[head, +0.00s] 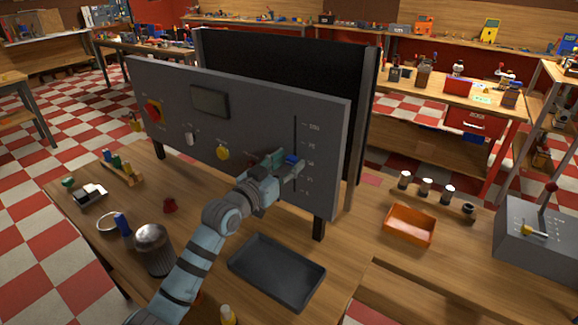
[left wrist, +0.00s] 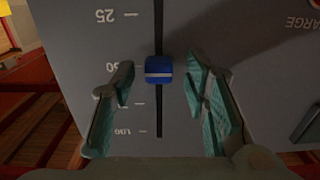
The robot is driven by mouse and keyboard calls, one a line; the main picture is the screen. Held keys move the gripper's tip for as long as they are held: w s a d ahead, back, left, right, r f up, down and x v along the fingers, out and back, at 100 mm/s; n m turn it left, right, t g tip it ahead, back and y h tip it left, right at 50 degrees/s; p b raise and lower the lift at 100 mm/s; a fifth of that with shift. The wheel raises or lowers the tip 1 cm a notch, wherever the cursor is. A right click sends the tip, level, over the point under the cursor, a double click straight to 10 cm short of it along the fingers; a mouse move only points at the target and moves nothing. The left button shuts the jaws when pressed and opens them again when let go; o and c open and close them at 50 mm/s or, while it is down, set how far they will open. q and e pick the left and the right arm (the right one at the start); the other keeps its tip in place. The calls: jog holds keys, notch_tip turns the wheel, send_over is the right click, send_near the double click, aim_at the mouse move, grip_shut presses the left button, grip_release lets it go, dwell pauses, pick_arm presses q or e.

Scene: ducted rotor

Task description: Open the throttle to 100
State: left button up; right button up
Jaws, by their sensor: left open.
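A grey upright control panel (head: 225,118) stands on the wooden table. It has a vertical throttle slot with a scale, 100 at the top in the head view. The blue throttle knob (head: 292,159) sits in the slot at about the 50 mark. It also shows in the left wrist view (left wrist: 159,69), where the scale is upside down. My left gripper (head: 284,164) is open in front of the panel, its teal fingers on either side of the knob with visible gaps. My right gripper is not in view.
The panel also carries a red knob on yellow (head: 154,110), a small dark display (head: 210,100) and a yellow knob (head: 223,153). A black tray (head: 277,271), a metal cup (head: 152,248) and an orange bin (head: 409,224) stand near my left arm or to the right.

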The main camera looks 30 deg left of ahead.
pick_arm(q)
jog(key=shift+w+d+r, duration=0.1)
jog(key=shift+w, duration=0.15)
jog(key=shift+s+r, duration=0.15)
grip_shut()
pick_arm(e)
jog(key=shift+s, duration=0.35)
